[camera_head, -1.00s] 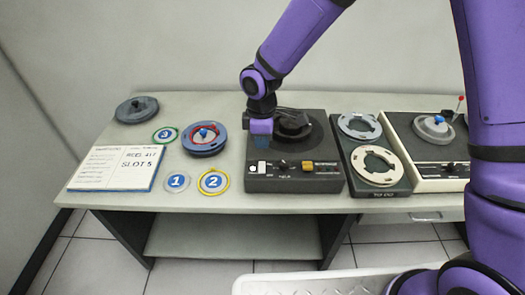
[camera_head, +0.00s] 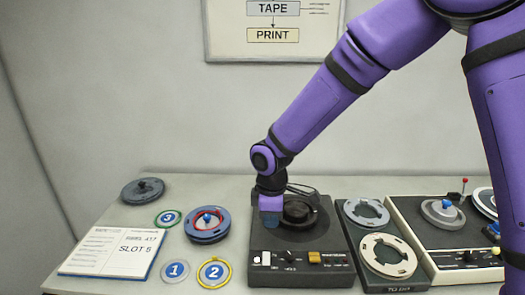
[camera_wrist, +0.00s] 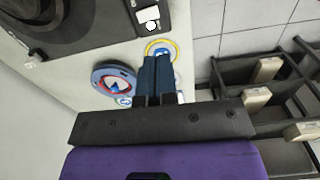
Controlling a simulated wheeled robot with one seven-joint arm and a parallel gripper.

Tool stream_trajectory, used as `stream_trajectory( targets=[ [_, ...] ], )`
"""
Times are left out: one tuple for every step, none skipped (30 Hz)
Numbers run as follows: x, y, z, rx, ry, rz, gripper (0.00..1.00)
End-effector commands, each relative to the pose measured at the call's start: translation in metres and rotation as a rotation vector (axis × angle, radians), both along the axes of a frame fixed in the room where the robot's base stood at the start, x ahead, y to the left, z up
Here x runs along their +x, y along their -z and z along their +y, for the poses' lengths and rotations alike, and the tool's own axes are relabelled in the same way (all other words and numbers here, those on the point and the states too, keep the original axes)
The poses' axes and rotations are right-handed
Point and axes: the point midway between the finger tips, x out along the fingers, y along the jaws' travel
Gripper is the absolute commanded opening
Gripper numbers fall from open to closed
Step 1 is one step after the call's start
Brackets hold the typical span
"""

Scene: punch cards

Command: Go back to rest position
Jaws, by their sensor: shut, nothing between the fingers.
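My gripper (camera_head: 271,220) is over the left part of the black tape machine (camera_head: 300,275) in the head view. In the wrist view its blue fingers (camera_wrist: 156,72) are together, with nothing held between them. The machine has a dark round hub on top and knobs and switches along its front. In the wrist view the machine (camera_wrist: 90,38) fills the upper left, and the fingers overlap the yellow-ringed disc 2 (camera_wrist: 160,44). I cannot tell how high the fingertips are above the machine.
A blue reel with a red ring (camera_head: 207,224), disc 1 (camera_head: 175,271), disc 3 (camera_head: 168,218) and a slot card (camera_head: 112,251) lie left. A dark reel (camera_head: 143,191) lies behind.

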Motion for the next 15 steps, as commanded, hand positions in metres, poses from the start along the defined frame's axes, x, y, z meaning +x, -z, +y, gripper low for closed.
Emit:
stream_trajectory(
  targets=[
    [0.001, -0.013, -0.01, -0.003, 0.033, -0.018, 0.0],
    [0.001, -0.02, -0.016, -0.006, 0.056, -0.028, 0.0],
    [0.001, -0.031, -0.025, -0.01, 0.093, -0.044, 0.0],
    [0.0, -0.04, -0.033, -0.012, 0.122, -0.056, 0.0],
    [-0.001, -0.049, -0.041, -0.014, 0.153, -0.068, 0.0],
    [-0.002, -0.06, -0.052, -0.015, 0.195, -0.084, 0.0],
    [-0.004, -0.068, -0.06, -0.016, 0.228, -0.094, 0.0],
    [-0.006, -0.076, -0.067, -0.017, 0.258, -0.105, 0.0],
    [-0.009, -0.087, -0.077, -0.016, 0.301, -0.121, 0.0],
    [-0.012, -0.095, -0.085, -0.016, 0.333, -0.131, 0.0],
    [-0.015, -0.103, -0.093, -0.014, 0.365, -0.143, 0.0],
    [-0.018, -0.113, -0.103, -0.012, 0.408, -0.156, 0.0],
    [-0.022, -0.12, -0.11, -0.01, 0.44, -0.167, 0.0],
    [-0.026, -0.128, -0.117, -0.007, 0.472, -0.177, 0.0],
    [-0.031, -0.137, -0.126, -0.001, 0.514, -0.191, 0.0]
  ],
)
